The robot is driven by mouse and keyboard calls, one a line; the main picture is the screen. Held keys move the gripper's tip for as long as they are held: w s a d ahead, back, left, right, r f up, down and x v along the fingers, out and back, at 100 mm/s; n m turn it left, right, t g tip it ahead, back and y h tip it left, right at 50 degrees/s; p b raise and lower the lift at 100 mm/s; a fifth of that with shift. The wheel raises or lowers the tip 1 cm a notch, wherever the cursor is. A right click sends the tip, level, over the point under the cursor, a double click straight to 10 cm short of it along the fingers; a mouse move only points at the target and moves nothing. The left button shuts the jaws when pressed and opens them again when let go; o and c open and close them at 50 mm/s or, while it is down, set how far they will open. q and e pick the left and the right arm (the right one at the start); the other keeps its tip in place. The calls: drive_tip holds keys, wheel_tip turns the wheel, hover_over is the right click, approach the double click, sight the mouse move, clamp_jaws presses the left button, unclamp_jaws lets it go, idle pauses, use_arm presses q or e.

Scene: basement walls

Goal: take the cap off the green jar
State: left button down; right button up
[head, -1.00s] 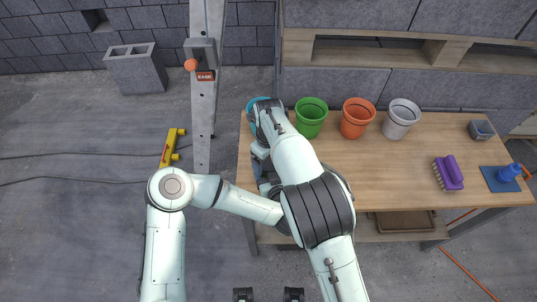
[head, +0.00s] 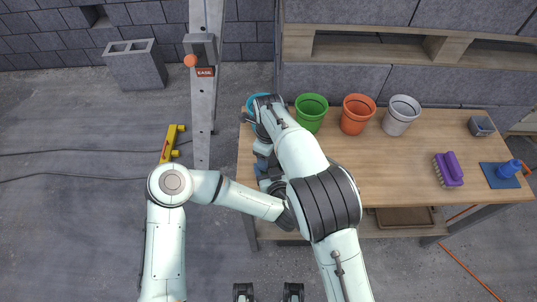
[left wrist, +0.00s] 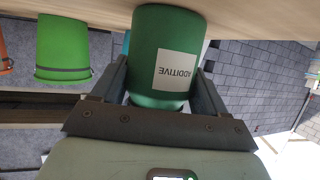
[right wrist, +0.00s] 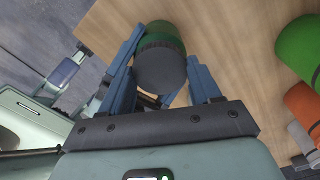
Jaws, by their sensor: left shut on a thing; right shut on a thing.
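The green jar (left wrist: 165,45) with a white "ADDITIVE" label fills the middle of the left wrist view. The lettering reads upside down there. My left gripper (left wrist: 165,82) is shut around the jar's body, one finger on each side. In the right wrist view the jar's green body (right wrist: 163,33) shows behind its dark grey cap (right wrist: 159,72). My right gripper (right wrist: 163,62) is shut on the cap, a finger on either side. The cap appears to sit against the jar; I see no clear gap. In the head view my arms hide the jar and cap.
Blue (head: 260,100), green (head: 311,112), orange (head: 357,113) and white (head: 401,115) pots stand along the back of the wooden table (head: 400,170). The table's middle is clear.

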use_arm(q)
drive_tip(key=shift+f, duration=0.1)
use_arm(e)
drive_tip(key=o, duration=1.2)
wheel_tip(320, 180, up, 4)
drive_tip(key=shift+r, duration=0.2)
drive_tip(key=shift+c, duration=0.4)
wheel_tip(320, 180, up, 3)
drive_tip(key=m, duration=0.3)
drive_tip(key=shift+r, duration=0.1)
wheel_tip(320, 180, down, 8)
drive_tip(key=shift+r, duration=0.15)
